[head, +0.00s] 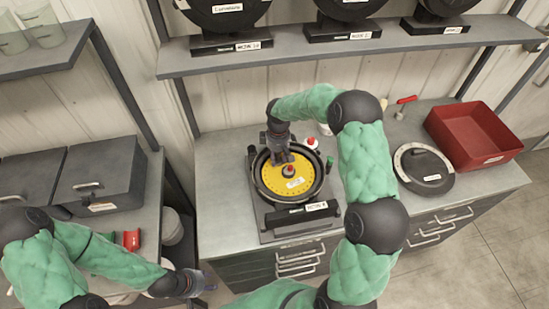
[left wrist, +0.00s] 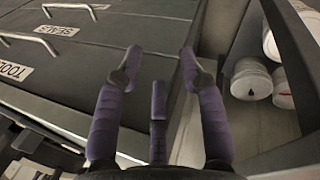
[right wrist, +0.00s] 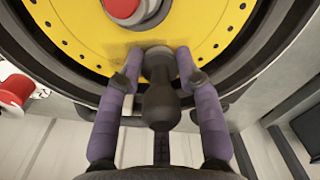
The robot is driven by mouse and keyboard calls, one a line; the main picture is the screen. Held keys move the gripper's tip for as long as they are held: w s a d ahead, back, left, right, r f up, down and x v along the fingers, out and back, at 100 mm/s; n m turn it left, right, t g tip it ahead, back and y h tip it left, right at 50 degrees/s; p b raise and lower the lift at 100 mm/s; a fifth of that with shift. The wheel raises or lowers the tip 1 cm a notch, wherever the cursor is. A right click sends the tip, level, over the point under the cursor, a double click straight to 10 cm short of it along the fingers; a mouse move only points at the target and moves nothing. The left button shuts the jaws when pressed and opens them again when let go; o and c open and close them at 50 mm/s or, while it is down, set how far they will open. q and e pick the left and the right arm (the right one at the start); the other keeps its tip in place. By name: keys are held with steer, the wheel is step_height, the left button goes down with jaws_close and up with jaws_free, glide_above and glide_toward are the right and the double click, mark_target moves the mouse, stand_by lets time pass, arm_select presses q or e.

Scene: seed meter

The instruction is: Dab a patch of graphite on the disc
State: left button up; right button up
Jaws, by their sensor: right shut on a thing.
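The yellow disc (head: 299,186), with a ring of small holes and a red-topped hub (head: 289,170), lies in a round black housing on the seed meter. My right gripper (head: 279,155) is over the disc's far side, shut on a black bulb-shaped dauber (right wrist: 161,100). A faint dark smudge (right wrist: 120,49) shows on the disc beside the tip. My left gripper (left wrist: 160,55) is open and empty beside the left cabinet.
A red bin (head: 470,135) and a grey-rimmed black disc (head: 423,168) stand on the bench to the right. Small red-topped items (head: 311,142) sit behind the meter. A shelf (head: 350,47) with black units runs above. Dark drawer boxes (head: 98,178) stand on the left.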

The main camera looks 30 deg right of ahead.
mark_target(268, 167)
steer(key=shift+w+d+f, duration=0.1)
steer(key=shift+d, duration=1.35)
steer(key=shift+w+d+f, duration=0.1)
steer(key=shift+d, duration=1.35)
steer(key=shift+a, duration=0.1)
steer(key=shift+s+a+f+b, duration=0.1)
steer(key=shift+a+b, duration=0.1)
steer(key=shift+a, duration=1.4)
steer(key=shift+s+a+b, duration=0.15)
steer(key=shift+a+b, duration=0.1)
steer(key=shift+a, duration=1.3)
steer(key=shift+s+a+f+b, duration=0.1)
steer(key=shift+a+b, duration=0.1)
steer(key=shift+a, duration=1.4)
steer(key=shift+r, duration=0.1)
steer(key=shift+r+p, duration=1.85)
steer(key=shift+r, duration=1.15)
